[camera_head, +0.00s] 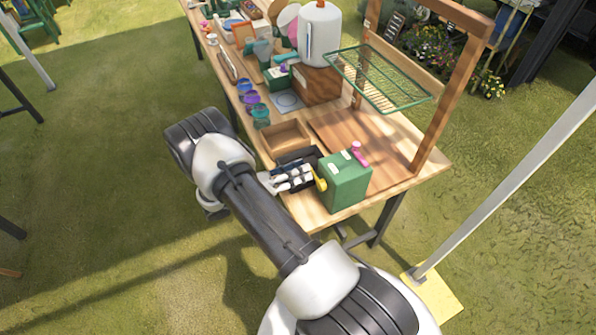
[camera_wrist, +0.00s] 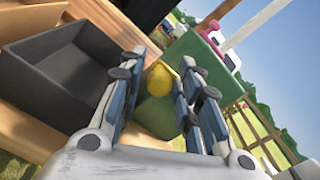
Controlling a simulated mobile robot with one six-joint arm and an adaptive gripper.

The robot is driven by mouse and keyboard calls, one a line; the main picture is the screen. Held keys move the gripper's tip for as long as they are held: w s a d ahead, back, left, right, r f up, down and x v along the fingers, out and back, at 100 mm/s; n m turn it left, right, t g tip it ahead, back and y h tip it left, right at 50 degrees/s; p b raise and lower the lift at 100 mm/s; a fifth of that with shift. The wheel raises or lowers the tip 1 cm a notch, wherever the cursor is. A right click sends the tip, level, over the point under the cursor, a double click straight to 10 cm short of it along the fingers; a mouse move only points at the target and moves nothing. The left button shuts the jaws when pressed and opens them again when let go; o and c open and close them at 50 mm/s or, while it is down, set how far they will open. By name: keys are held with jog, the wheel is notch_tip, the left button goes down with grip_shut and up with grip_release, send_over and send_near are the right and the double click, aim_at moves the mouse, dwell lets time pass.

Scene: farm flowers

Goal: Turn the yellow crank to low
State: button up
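The yellow crank (camera_head: 320,184) sticks out from the side of a green box (camera_head: 346,183) at the near end of the wooden table. In the wrist view the crank's rounded yellow end (camera_wrist: 161,79) shows between the two fingers of my gripper (camera_wrist: 160,85). The green box (camera_wrist: 205,62) is just beyond and to the right. My gripper is open, with a gap visible at the crank's sides. In the head view my gripper (camera_head: 307,179) is beside the crank. I cannot tell whether a finger touches it. Any low marking is not readable.
A black tray (camera_wrist: 52,75) lies close to the left of my gripper in the wrist view. A pink handle (camera_head: 358,153) stands on the green box. A wooden tray (camera_head: 284,137), a green wire rack (camera_head: 380,80) and a white canister (camera_head: 319,35) are farther back.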

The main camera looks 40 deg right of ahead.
jog(key=shift+o, duration=0.5)
jog(key=shift+w+a, duration=0.1)
jog(key=shift+w+a, duration=0.1)
jog(key=shift+a, duration=0.25)
jog(key=v, duration=1.1)
jog(key=shift+c, duration=0.3)
